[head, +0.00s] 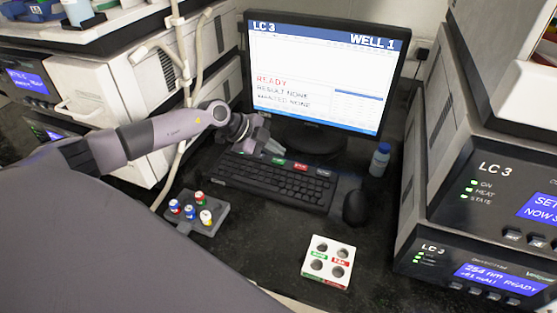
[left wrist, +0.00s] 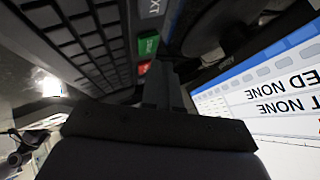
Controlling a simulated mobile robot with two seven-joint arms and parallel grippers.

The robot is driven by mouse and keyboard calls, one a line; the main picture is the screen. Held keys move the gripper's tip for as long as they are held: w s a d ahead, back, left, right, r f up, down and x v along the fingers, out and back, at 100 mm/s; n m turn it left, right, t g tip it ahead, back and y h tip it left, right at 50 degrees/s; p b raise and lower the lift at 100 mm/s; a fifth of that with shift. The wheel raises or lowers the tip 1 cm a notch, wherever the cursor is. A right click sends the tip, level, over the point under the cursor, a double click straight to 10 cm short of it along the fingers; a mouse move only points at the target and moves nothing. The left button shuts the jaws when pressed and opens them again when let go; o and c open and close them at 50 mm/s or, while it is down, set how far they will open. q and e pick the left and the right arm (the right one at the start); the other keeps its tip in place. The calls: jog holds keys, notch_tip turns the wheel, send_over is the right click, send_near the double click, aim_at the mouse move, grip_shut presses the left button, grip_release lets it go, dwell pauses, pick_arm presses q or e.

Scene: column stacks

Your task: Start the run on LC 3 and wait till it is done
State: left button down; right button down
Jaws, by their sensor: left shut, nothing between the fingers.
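The monitor (head: 322,70) reads LC 3, WELL 1, READY, RESULT NONE and a further line ending in NONE. Part of this screen shows in the left wrist view (left wrist: 270,95). The keyboard (head: 275,181) lies below it, with a green key (head: 277,161) and a red key (head: 300,167) along its back edge. In the left wrist view the green key (left wrist: 148,45) is clear and the red key (left wrist: 143,68) is partly covered by my fingers. My left gripper (head: 272,147) is shut and empty, close to the green key; I cannot tell whether it touches. The LC 3 unit (head: 490,200) stands at the right.
A grey rack (head: 207,222) with several coloured-cap vials and a white block (head: 328,262) with holes lie in front. A black mouse (head: 355,207) and a blue-capped bottle (head: 380,160) are right of the keyboard. Instrument stacks flank both sides.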

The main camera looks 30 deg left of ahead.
aim_at(275, 162)
dwell(0.8)
pick_arm(q)
jog(key=shift+f, duration=0.45)
jog(key=shift+f, duration=0.4)
dwell(0.6)
jog(key=shift+r+p, duration=0.8)
jog(key=shift+p, duration=0.55)
notch_tip(275, 162, up, 3)
jog(key=p, duration=0.3)
jog(key=shift+p, duration=0.3)
jog(key=shift+r, duration=1.05)
